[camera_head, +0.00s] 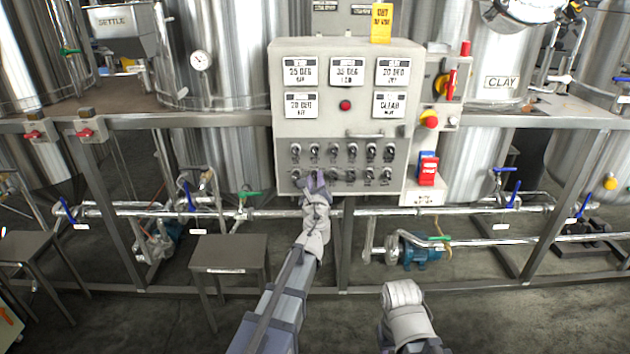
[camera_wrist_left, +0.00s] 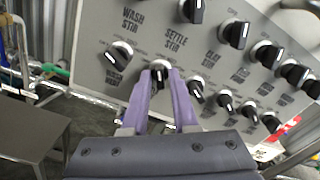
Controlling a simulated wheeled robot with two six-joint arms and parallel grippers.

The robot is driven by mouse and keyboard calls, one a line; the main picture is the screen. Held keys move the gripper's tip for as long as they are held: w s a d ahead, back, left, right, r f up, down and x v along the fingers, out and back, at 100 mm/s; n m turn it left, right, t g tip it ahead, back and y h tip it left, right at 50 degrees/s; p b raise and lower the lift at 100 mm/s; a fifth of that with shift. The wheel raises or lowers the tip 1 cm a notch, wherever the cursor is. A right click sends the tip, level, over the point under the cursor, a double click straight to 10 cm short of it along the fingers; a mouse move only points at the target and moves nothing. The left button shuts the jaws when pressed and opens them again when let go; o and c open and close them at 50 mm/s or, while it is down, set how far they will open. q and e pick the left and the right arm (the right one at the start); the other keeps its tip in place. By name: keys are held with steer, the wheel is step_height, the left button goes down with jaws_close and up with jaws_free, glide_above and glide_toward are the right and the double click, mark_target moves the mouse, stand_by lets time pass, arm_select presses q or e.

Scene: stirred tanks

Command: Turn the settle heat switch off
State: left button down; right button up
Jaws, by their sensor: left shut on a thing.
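The control panel (camera_head: 346,130) has two rows of black knobs along its lower part. My left gripper (camera_head: 314,180), with purple fingers, is at the second knob from the left in the lower row. In the left wrist view its fingertips (camera_wrist_left: 160,80) are shut on that knob, the settle heat switch (camera_wrist_left: 158,70), one on each side. The fingers hide the label below it, so I tell the switch by its place below the SETTLE STIR knob (camera_wrist_left: 193,10). The switch's white mark looks roughly upright in that view. The gripper of my right arm does not show.
The wash heat knob (camera_wrist_left: 121,52) is close on the left, another lower-row knob (camera_wrist_left: 195,88) close on the right. A red-and-blue switch box (camera_head: 427,168) is right. A steel stool (camera_head: 229,252) stands below left.

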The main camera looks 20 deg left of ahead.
arm_select(q)
steer(key=n, duration=0.5)
steer(key=shift+n, duration=0.4)
stand_by(0.4)
steer(key=c, duration=0.9)
jaws_free()
steer(key=shift+s, duration=0.15)
steer(key=v, duration=0.7)
steer(key=shift+s+d, duration=0.1)
steer(key=shift+s, duration=0.2)
